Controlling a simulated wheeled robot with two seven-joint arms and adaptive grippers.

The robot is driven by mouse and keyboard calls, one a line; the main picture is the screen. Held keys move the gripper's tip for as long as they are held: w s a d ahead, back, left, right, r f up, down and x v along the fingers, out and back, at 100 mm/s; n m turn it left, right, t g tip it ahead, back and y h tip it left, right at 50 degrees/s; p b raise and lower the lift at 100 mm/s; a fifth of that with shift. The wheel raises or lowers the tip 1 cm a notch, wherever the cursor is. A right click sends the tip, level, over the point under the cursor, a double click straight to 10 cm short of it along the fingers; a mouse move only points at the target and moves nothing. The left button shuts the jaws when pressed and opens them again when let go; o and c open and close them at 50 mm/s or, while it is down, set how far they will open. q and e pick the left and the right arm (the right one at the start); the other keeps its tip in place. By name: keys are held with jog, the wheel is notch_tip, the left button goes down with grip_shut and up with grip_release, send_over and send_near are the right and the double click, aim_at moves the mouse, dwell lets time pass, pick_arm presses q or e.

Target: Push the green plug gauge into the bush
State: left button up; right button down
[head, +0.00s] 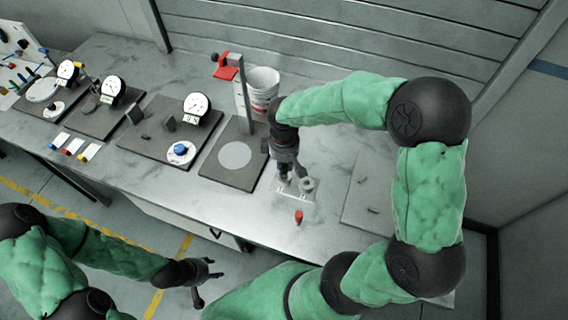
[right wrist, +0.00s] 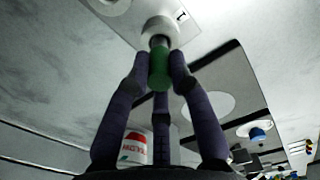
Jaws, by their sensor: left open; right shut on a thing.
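The green plug gauge (right wrist: 158,68) is upright between the fingers of my right gripper (right wrist: 158,75), which is shut on it. Its grey end is at the mouth of a pale round bush (right wrist: 160,27) on a white plate; I cannot tell how deep it sits. In the head view my right gripper (head: 285,174) points down over the plate (head: 293,196) and hides most of the gauge. A second bush (head: 307,184) stands beside it on the right. My left gripper (head: 204,284) is open and empty, low in front of the bench.
A small red piece (head: 299,217) stands in front of the plate. A dark stand base (head: 225,175) with a post lies left, a white tub (head: 263,84) behind, and a grey board (head: 358,205) right. Dial gauges (head: 196,105) stand farther left.

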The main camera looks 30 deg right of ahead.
jog(key=shift+f+b, duration=0.75)
jog(key=shift+f, duration=0.4)
jog(key=c, duration=1)
grip_release()
notch_tip(320, 180, up, 12)
jog(key=shift+r, duration=0.1)
